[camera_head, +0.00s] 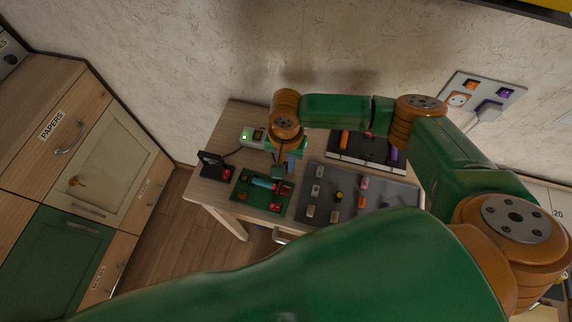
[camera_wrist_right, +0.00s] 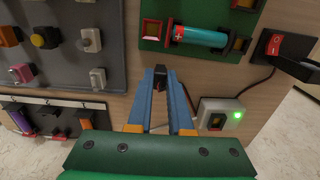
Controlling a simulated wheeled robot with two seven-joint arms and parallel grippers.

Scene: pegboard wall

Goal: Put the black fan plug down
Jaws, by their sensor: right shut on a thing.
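My right gripper (camera_wrist_right: 168,72) points at the table, and its blue fingers are shut on a small dark piece, the black fan plug (camera_wrist_right: 159,76), between the fingertips. In the head view the right gripper (camera_head: 288,163) hangs over the table near the green tray, and the plug cannot be made out there. The tips appear close to the wooden tabletop between the grey board and the socket box; I cannot tell whether the plug touches the wood. My left gripper is not in view.
The green tray (camera_head: 249,202) holds a teal cylinder (camera_wrist_right: 201,37). The grey board (camera_wrist_right: 63,77) carries several small pieces. Bare wood (camera_head: 217,190) lies at the table's left.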

